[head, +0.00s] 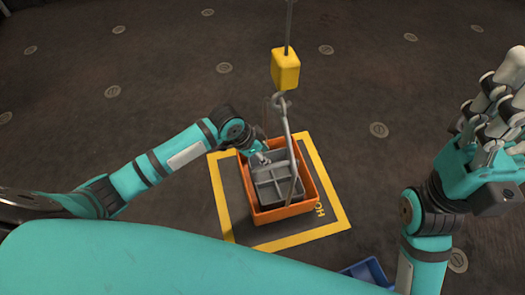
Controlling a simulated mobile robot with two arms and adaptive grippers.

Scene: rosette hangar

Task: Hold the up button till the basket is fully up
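The orange basket (308,190) sits inside a yellow-bordered square on the floor, with a grey divided tray (275,182) in it. A grey hook (280,102) under a yellow block (286,69) hangs on a cable above it. A long grey bar (290,145) runs from the hook down to the basket. My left gripper (263,157) is at the basket's far left corner, over the tray's edge; its fingers are too small to read. No up button is visible.
The yellow floor marking (230,222) frames the basket, with partly hidden lettering on its right side. A blue container (368,271) shows at the bottom edge. The dark floor (160,60) with round discs is otherwise clear.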

